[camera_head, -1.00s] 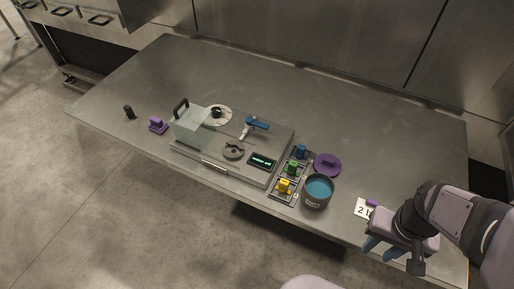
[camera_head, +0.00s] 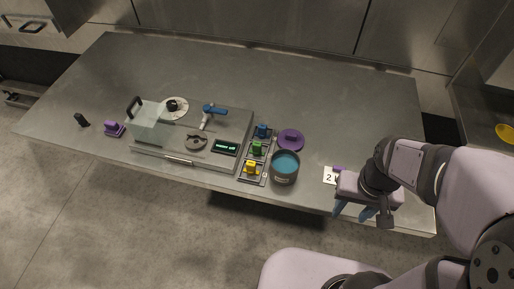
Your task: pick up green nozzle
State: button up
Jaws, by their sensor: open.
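The green nozzle (camera_head: 257,148) sits upright in the middle slot of a small dark rack (camera_head: 243,177). The blue nozzle (camera_head: 262,131) stands behind it and the yellow nozzle (camera_head: 251,167) in front of it. My gripper (camera_head: 356,213) is at the right, near the table's front edge, well apart from the green nozzle. Its blue fingers point down, spread and empty. Nothing covers the green nozzle's top.
A dark pot with blue contents (camera_head: 285,168) and a purple lid (camera_head: 291,139) stand right of the rack. The washer unit (camera_head: 179,159) lies to its left. A number card (camera_head: 329,175) lies beside my gripper. The back of the steel table (camera_head: 300,85) is clear.

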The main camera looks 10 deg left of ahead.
jog(key=shift+m, duration=0.4)
jog(key=w+a+r, duration=0.1)
jog(key=w+a+r+p, duration=0.1)
jog(key=w+a, duration=0.1)
jog(key=w+a+r, duration=0.1)
jog(key=w+a, duration=0.1)
jog(key=shift+w+r, duration=0.2)
jog(key=shift+w, duration=0.05)
jog(key=w+a+r+p, duration=0.1)
jog(key=w+a+r, duration=0.1)
jog(key=w+a, duration=0.3)
jog(key=r, duration=0.2)
send_over(257, 143)
jog(key=shift+s+f+n, duration=0.15)
jog(key=shift+f+n, duration=0.05)
jog(key=shift+n, duration=0.2)
jog(key=shift+f+p, duration=1.75)
jog(key=shift+f, duration=1.9)
grip_shut()
